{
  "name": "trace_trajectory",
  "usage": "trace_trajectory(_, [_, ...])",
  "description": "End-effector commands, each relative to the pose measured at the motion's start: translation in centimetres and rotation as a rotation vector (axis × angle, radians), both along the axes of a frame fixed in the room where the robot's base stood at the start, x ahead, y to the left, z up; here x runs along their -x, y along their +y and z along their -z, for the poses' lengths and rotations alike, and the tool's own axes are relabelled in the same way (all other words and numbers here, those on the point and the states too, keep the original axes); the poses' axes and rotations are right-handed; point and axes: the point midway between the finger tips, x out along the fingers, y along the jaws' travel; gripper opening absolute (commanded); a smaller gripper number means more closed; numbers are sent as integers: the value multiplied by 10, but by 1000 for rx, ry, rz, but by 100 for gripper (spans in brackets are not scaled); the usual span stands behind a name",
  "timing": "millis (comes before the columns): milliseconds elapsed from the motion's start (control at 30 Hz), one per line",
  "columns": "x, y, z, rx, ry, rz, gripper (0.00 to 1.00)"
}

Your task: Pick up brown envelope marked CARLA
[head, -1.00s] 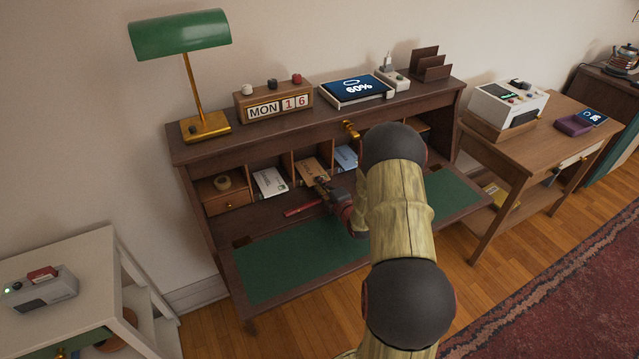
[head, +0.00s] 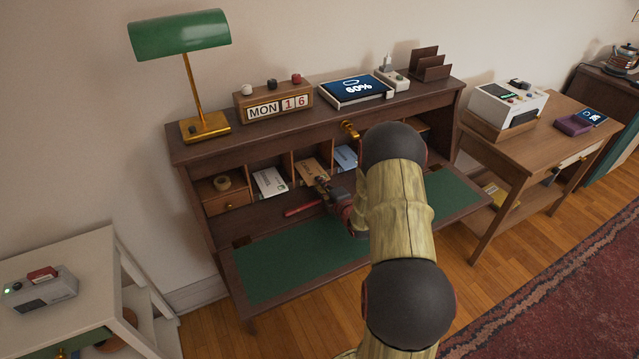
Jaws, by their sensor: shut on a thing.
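The brown envelope (head: 311,169) stands in a pigeonhole of the wooden writing desk (head: 190,153), leaning back, with small dark writing that I cannot read clearly. My gripper (head: 322,184) is at its lower right edge, with its jaws shut on it. The fingertips and part of the envelope's lower corner are hard to make out. My arm covers the right part of the desk.
A white envelope (head: 270,181) stands in the pigeonhole to the left, a bluish one (head: 345,157) to the right. The green writing surface (head: 290,262) is clear at left. A green lamp (head: 180,35) stands on top.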

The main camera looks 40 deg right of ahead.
Motion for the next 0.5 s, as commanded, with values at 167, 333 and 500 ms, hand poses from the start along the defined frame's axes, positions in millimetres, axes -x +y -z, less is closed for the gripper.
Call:
trace_trajectory(167, [0,0,-22,1,0,0,0])
trace_trajectory(333, [0,0,-21,0,1,0,0])
trace_trajectory(500, [4,1,-24,0,0,0,0])
